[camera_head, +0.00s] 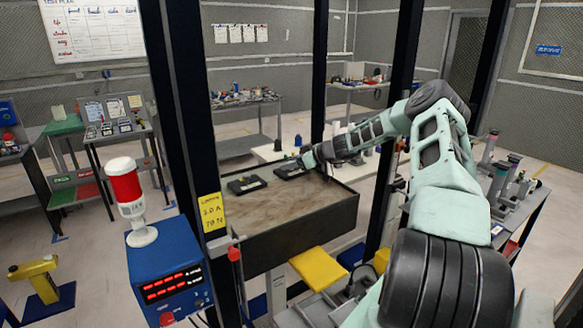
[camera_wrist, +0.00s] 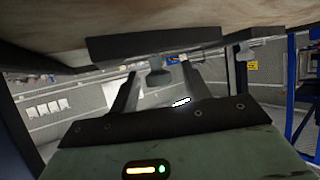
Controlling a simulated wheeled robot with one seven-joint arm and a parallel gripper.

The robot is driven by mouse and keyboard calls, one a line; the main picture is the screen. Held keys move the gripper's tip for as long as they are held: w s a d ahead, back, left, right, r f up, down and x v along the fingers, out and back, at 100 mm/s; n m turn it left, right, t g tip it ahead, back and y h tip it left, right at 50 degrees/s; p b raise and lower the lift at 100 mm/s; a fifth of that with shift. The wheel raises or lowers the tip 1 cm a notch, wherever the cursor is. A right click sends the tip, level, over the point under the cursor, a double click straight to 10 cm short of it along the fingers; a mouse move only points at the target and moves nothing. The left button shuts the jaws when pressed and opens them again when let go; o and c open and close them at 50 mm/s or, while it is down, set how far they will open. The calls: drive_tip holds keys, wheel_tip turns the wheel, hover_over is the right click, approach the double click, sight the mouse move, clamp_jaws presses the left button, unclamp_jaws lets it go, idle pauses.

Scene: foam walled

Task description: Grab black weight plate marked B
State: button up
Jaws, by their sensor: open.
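Two flat black plates lie on the brown-topped table: a nearer left one (camera_head: 246,185) and a farther right one (camera_head: 291,168). I cannot read a letter on either. My gripper (camera_head: 306,161) is at the farther right plate, low over the tabletop. In the wrist view, which looks upside down, a dark plate (camera_wrist: 150,45) lies against the tabletop (camera_wrist: 60,32), with a small grey knob (camera_wrist: 160,78) on it. My open gripper (camera_wrist: 160,72) has a finger on each side of that knob; whether they touch it I cannot tell.
Dark upright posts (camera_head: 190,130) stand beside the table. A yellow pad (camera_head: 318,268) is below the table's front. The tabletop's front is clear.

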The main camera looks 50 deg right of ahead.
clamp_jaws()
drive_tip(key=shift+w+r, duration=0.1)
